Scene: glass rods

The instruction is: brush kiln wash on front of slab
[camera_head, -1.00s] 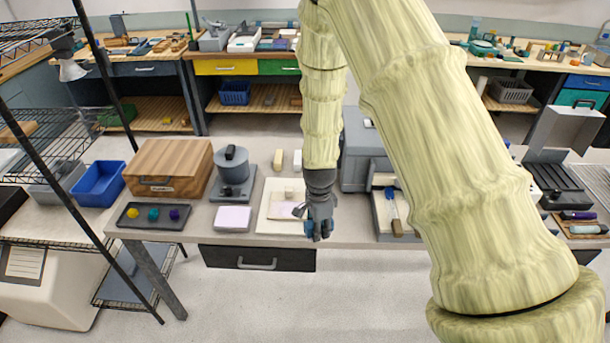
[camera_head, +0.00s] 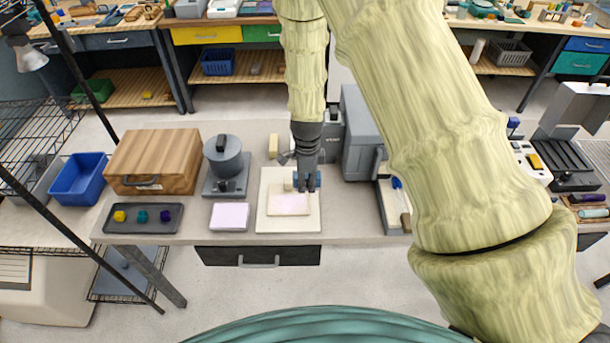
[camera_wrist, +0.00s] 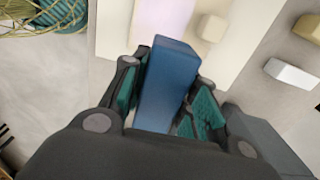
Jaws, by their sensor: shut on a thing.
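A pale pinkish slab (camera_head: 288,206) lies flat on a cream board (camera_head: 262,222) on the bench; slab and board also show at the top of the wrist view, the slab (camera_wrist: 160,17) partly hidden. My gripper (camera_head: 307,184) is over the board, by the slab's back right corner. It is shut on a blue bar (camera_wrist: 168,75), which sits between its teal-padded fingers. The bar's far end points toward the slab; I cannot see bristles or tell whether it touches. A small cream block (camera_wrist: 213,27) stands close beside the bar's end.
A second pale slab (camera_head: 230,215) lies to the left, near a dark tray (camera_head: 140,225) with coloured lumps. A grey pot (camera_head: 223,155) and a wooden box (camera_head: 155,158) stand behind. A grey machine (camera_head: 362,135) rises close right of my gripper.

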